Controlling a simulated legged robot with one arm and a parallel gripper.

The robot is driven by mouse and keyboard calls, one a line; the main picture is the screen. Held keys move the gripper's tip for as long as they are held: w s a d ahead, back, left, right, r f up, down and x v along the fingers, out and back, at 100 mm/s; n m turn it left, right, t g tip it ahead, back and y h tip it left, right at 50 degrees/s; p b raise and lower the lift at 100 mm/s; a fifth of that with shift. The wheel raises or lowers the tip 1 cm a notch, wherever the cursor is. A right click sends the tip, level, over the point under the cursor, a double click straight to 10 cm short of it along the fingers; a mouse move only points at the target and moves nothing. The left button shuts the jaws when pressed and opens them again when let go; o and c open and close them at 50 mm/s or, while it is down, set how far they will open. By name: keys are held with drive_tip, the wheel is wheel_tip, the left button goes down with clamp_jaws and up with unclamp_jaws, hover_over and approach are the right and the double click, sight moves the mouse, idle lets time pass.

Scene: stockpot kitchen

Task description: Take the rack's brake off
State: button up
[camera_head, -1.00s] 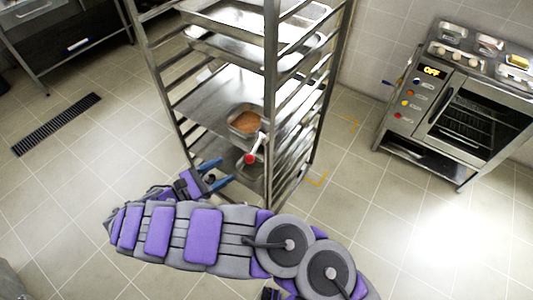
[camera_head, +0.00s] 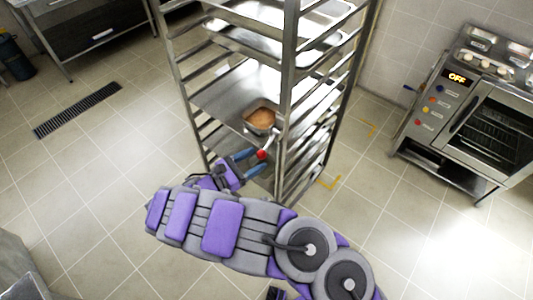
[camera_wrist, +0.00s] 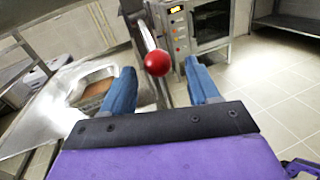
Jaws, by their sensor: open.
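The rack (camera_head: 288,90) is a tall metal frame with trays on its rails, standing in the middle of the head view. Its brake lever (camera_head: 270,141) is a pale handle with a red ball knob (camera_head: 262,155) at its end, near the rack's front post. In the wrist view the red knob (camera_wrist: 158,63) sits between the blue fingertips, toward the far end of the gap. My gripper (camera_head: 248,160) is open around the knob, and the wrist view shows a gap between each finger and the knob. The lever's base is partly hidden.
A tin with brown contents (camera_head: 260,120) sits on a rack shelf just behind the lever. An oven (camera_head: 462,112) with an OFF display stands at the right. Yellow marks (camera_head: 329,182) lie on the floor by the rack. The floor at the left is clear, with a drain grate (camera_head: 78,110).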

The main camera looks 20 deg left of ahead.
sight(265, 151)
drive_tip(key=b+x, duration=0.1)
drive_tip(key=x, duration=0.4)
drive_tip(key=shift+w+a+f, duration=0.15)
drive_tip(key=shift+w, duration=0.1)
drive_tip(key=shift+w+d, duration=0.15)
drive_tip(key=shift+d, duration=0.05)
clamp_jaws()
